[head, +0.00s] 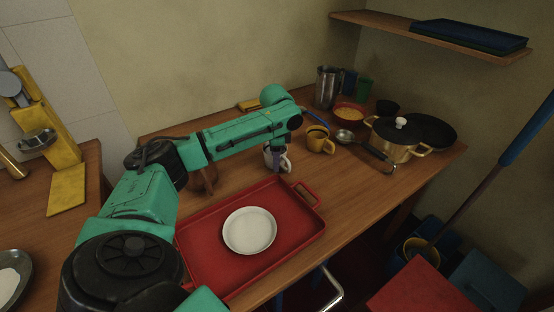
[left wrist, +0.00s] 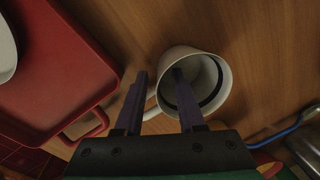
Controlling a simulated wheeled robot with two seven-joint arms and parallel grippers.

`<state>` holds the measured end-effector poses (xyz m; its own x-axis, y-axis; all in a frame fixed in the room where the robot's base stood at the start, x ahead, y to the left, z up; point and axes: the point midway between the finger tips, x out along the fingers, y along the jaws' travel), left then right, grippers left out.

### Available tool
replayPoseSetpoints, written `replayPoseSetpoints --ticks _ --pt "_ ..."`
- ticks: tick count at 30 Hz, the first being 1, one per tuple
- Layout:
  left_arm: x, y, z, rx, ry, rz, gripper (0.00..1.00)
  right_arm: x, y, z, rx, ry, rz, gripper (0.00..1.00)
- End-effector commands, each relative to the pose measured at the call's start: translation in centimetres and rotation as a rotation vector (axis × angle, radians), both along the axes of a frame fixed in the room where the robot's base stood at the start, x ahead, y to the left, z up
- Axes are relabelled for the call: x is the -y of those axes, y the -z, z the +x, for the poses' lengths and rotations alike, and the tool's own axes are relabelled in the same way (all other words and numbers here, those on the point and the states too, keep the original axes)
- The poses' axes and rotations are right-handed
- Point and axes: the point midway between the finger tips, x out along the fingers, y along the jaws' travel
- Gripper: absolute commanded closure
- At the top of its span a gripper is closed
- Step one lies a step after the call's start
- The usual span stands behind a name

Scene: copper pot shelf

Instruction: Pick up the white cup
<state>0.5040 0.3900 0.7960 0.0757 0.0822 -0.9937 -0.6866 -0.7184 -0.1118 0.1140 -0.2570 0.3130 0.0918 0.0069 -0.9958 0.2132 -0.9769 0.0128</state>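The white cup (head: 285,163) stands on the wooden table just behind the red tray, partly hidden by my left gripper (head: 275,160). In the left wrist view the white cup (left wrist: 218,70) shows its open mouth and its handle. There my left gripper (left wrist: 160,72) is open, with its two dark fingers apart. One finger overlaps the cup's mouth and the other is outside the rim, on the handle side. I cannot tell how deep the fingers reach. The gripper is not closed on the cup. My right gripper is not in view.
The red tray (head: 205,243) with a white plate (head: 250,230) lies in front of the cup. A brown object (head: 205,180) is partly hidden behind my arm.

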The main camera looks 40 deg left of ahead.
Motion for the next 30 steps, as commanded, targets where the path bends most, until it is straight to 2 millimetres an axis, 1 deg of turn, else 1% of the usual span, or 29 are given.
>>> replayPoseSetpoints --ticks 4,5,6,7,8,30 --pt "0.02 -0.04 0.03 0.001 0.001 -0.001 0.62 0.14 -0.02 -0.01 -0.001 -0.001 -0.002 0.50" --pt "0.02 -0.05 0.03 0.001 0.001 -0.001 0.69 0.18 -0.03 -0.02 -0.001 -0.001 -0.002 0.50" --pt "0.03 -0.06 0.03 0.001 0.001 -0.001 0.85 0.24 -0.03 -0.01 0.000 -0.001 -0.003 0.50" --pt "0.03 -0.07 0.04 0.001 0.001 -0.001 0.96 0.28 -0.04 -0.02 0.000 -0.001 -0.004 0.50" --pt "0.03 -0.07 0.04 0.001 0.001 -0.001 1.00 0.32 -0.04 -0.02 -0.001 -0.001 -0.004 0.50" --pt "0.04 -0.11 0.05 0.002 0.000 -0.001 1.00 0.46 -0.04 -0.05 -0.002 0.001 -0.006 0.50"
